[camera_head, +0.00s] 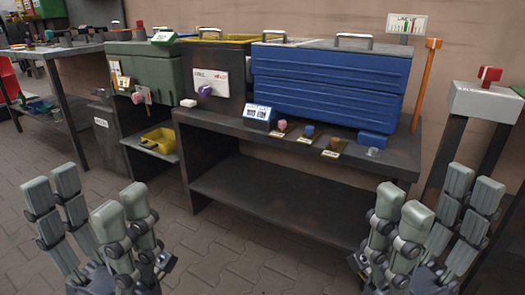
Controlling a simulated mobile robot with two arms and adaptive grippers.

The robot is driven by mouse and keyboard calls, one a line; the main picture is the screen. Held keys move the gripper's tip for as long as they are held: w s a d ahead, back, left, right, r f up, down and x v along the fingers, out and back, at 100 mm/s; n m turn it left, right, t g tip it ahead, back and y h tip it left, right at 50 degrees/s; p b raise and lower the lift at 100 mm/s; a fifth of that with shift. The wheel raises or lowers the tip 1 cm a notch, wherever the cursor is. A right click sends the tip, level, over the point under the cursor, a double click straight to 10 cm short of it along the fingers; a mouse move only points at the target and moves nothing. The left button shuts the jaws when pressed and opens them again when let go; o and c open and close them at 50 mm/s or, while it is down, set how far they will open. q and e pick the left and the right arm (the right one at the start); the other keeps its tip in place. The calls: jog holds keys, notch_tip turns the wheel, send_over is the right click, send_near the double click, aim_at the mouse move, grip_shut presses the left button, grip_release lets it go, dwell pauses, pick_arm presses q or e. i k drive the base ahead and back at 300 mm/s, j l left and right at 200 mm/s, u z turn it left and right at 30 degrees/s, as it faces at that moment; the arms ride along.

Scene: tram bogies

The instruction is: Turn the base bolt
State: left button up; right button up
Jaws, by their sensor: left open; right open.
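My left gripper (88,202) is open and empty at the lower left. My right gripper (438,200) is open and empty at the lower right. Both are in front of the dark workbench (230,122) and touch nothing visible. No part is clearly recognisable as the base bolt. Small knob-like pieces stand on labelled plates on the bench: a pink one (282,125), a blue one (309,131) and an orange one (334,142). A purple knob (206,90) is on the front of a dark cabinet. A pink knob (138,97) is on the green box. A red piece (490,74) tops the stand at right.
A large blue toolbox (325,85) fills the bench's back. A yellow bin (158,139) sits on a low shelf at left. An orange post (426,80) rises by the bench's right end. The lower bench shelf (280,205) is bare. The paved floor in front is clear.

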aim_at(372, 153)
jog(key=i+z, duration=0.45)
jog(key=i, duration=0.9)
jog(key=l, duration=0.05)
